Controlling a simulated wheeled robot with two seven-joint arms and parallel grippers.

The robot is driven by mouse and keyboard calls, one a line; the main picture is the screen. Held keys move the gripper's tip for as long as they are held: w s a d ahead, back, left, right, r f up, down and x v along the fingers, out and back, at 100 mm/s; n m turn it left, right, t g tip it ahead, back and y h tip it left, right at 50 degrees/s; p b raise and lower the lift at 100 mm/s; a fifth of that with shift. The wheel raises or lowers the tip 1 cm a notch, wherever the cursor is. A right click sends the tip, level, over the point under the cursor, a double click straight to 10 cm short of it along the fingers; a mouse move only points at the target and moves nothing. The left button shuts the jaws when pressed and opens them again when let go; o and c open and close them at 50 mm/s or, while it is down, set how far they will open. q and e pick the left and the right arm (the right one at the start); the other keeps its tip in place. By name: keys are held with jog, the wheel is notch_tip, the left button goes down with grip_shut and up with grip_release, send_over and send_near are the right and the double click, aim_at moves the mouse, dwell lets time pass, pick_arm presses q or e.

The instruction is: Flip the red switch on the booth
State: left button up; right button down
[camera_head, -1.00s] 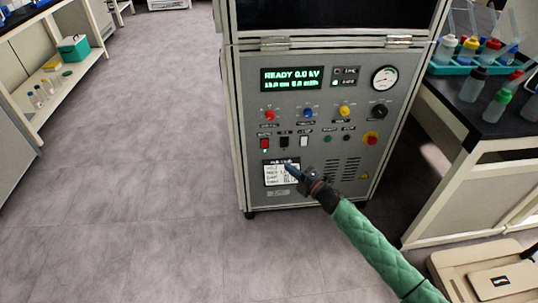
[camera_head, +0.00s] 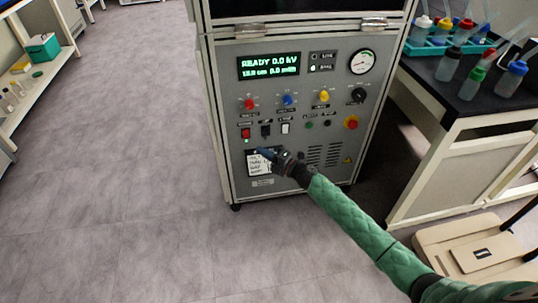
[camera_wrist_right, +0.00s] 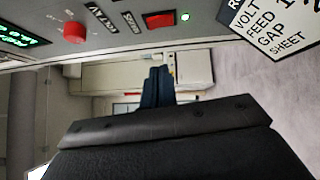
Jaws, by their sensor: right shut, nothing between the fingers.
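The booth (camera_head: 225,110) is a grey cabinet with a control panel. Its red switch (camera_head: 246,133) is a small rocker at the lower left of the panel. In the right wrist view the red switch (camera_wrist_right: 160,19) is at the top, with a small green light (camera_wrist_right: 185,17) beside it. My right gripper (camera_head: 261,151) is shut and empty, just below and right of the switch, in front of the white label sheet. In the right wrist view its dark blue fingertips (camera_wrist_right: 158,75) are together, with a gap in the picture between them and the switch. My left gripper is not in view.
Close to the switch are a black switch (camera_head: 266,130), a white switch (camera_head: 285,128) and a red knob (camera_head: 249,104). A yellow-ringed red button (camera_head: 351,122) is further right. A bench (camera_head: 460,106) with bottles stands at right. The floor at left is clear.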

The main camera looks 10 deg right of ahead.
aim_at(246, 134)
jog(key=w+a, duration=0.1)
jog(key=w, duration=0.1)
jog(key=w+a, duration=0.1)
jog(key=w, duration=0.2)
jog(key=w+a+r, duration=0.1)
jog(key=w, duration=0.1)
jog(key=shift+w+a, duration=0.35)
jog(key=shift+a, duration=0.05)
